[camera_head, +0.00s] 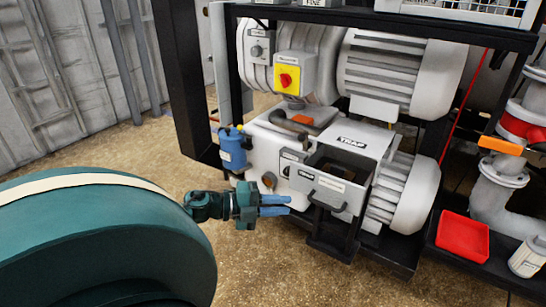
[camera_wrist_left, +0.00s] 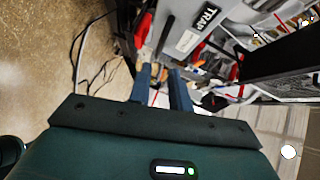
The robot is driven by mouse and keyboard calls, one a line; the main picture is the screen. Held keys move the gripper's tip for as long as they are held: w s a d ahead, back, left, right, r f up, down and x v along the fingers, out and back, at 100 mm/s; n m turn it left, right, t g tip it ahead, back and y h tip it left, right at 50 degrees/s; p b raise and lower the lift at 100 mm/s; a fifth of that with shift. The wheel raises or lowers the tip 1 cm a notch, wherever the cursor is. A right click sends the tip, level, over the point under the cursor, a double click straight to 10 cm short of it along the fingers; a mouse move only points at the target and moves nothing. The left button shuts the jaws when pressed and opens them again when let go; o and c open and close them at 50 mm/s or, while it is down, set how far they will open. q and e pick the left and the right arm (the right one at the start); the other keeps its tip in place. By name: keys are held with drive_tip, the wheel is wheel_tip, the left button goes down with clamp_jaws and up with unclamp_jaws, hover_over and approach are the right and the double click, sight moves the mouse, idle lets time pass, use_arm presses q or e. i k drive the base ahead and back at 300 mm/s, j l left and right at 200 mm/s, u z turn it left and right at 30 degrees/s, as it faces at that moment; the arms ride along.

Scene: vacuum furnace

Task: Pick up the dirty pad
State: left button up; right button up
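I cannot make out the dirty pad for certain in either view. An open drawer (camera_head: 330,200) sticks out under the block marked TRAP (camera_head: 358,143); its inside is dark, and I cannot tell what lies in it. My left gripper (camera_head: 288,204) is level, just left of the drawer's front and low beside it. Its two blue fingers are apart with nothing seen held between them; the gap also shows in the left wrist view (camera_wrist_left: 161,85). The TRAP block (camera_wrist_left: 205,25) is ahead of the fingers there. My right gripper is not in view.
A blue canister (camera_head: 233,150) stands left of the pump. Black frame posts (camera_head: 184,80) stand around the machine. The brown floor (camera_head: 290,270) in front is clear.

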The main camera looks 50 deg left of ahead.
sight(336, 169)
drive_tip(key=k+l, duration=0.45)
drive_tip(key=l, duration=0.25)
drive_tip(key=k+l, duration=0.25)
drive_tip(key=l, duration=0.1)
